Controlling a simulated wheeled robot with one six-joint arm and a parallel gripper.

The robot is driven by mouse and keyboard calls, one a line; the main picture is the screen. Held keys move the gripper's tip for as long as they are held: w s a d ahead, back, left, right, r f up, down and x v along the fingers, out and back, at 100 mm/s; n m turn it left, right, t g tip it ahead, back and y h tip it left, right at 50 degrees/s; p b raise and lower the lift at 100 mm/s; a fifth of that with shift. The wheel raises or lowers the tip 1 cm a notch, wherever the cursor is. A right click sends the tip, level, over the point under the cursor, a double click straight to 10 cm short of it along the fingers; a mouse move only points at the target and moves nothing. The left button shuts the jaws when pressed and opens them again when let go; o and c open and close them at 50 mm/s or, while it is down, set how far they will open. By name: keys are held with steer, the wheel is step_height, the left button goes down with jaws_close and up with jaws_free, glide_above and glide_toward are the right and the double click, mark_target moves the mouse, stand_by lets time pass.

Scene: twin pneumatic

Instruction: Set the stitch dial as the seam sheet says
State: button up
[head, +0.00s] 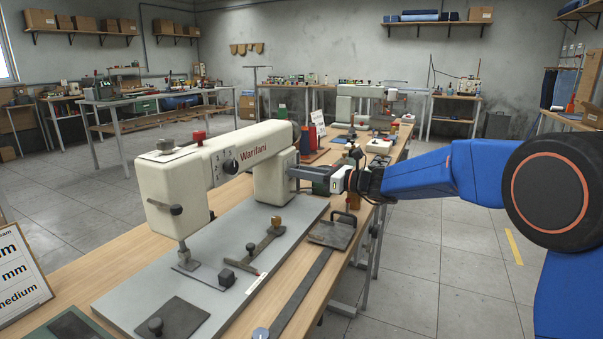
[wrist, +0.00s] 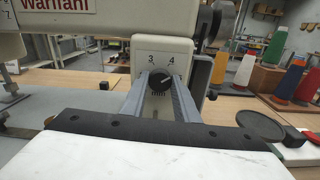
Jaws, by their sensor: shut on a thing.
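In the head view my gripper (head: 292,172) reaches the pillar's right side, and the dial is hidden there. The seam sheet (head: 16,275) stands at the left edge, cut off; "mm" and "medium" are readable.
The cream machine (head: 180,195) stands on a grey plate (head: 225,245) on a wooden bench. Another dark knob (head: 231,166) is on its front. A dark clamp block (head: 332,230) lies near the bench edge. In the wrist view, thread cones (wrist: 285,82) stand at right.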

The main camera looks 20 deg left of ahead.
steer(key=n, duration=0.5)
steer(key=shift+n, duration=0.3)
steer(key=n, duration=0.4)
steer(key=shift+f+n, duration=0.1)
steer(key=shift+n, duration=0.2)
steer(key=o, duration=1.1)
steer(key=shift+c, duration=0.2)
steer(key=shift+d, duration=0.1)
steer(key=s+d, duration=0.1)
steer(key=d, duration=1.6)
steer(key=shift+s+d, duration=0.15)
